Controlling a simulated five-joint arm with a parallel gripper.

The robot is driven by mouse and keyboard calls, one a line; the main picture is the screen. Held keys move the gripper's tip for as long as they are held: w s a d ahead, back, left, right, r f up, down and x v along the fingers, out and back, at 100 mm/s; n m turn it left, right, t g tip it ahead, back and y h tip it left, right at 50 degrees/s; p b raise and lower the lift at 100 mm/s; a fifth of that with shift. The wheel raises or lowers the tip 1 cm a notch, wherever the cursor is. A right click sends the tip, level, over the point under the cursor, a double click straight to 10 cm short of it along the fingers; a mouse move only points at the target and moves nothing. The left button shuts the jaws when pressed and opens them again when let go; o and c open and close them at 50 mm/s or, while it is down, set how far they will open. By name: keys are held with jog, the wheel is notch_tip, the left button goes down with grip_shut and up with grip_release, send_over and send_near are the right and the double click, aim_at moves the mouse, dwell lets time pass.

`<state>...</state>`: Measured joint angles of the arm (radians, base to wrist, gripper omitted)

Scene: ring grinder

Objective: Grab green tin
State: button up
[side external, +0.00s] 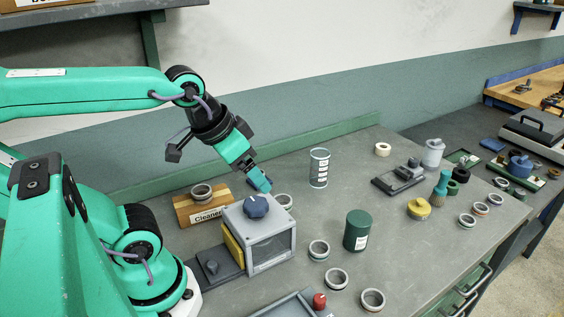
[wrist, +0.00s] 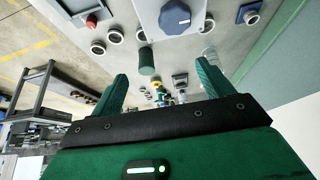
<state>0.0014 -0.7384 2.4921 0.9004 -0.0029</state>
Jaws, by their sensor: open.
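The green tin (side external: 357,231) is a dark green cylinder with a pale label, upright on the grey bench, to the right of the grey machine. In the wrist view the green tin (wrist: 146,61) shows beyond and between my fingers. My gripper (side external: 262,182) is above the back of the grey machine, pointing down and to the right, apart from the tin. In the wrist view my gripper (wrist: 160,75) has its two green fingers spread wide with nothing between them.
The grey machine (side external: 270,248) with a blue knob stands between my arm and the tin. Several rings, such as one ring (side external: 319,250), lie near the tin. A clear labelled cylinder (side external: 319,168) stands behind it.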

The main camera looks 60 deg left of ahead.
jog(key=w, duration=0.1)
jog(key=n+g, duration=0.1)
jog(key=g, duration=0.3)
send_near(359, 218)
jog(key=s+a, duration=0.2)
jog(key=s, duration=0.1)
jog(key=shift+g, duration=0.8)
jog(key=w+f, duration=0.1)
jog(key=f, duration=0.1)
jog(key=w+d+f, duration=0.1)
jog(key=w+f, duration=0.2)
jog(key=shift+d+f, duration=0.3)
jog(key=shift+d, duration=0.1)
jog(key=shift+w+d+f, duration=0.15)
jog(key=shift+w+f, duration=0.05)
jog(key=shift+f, duration=1.45)
jog(key=shift+f, duration=0.1)
jog(key=shift+w+f, duration=0.15)
jog(key=shift+f, duration=2.35)
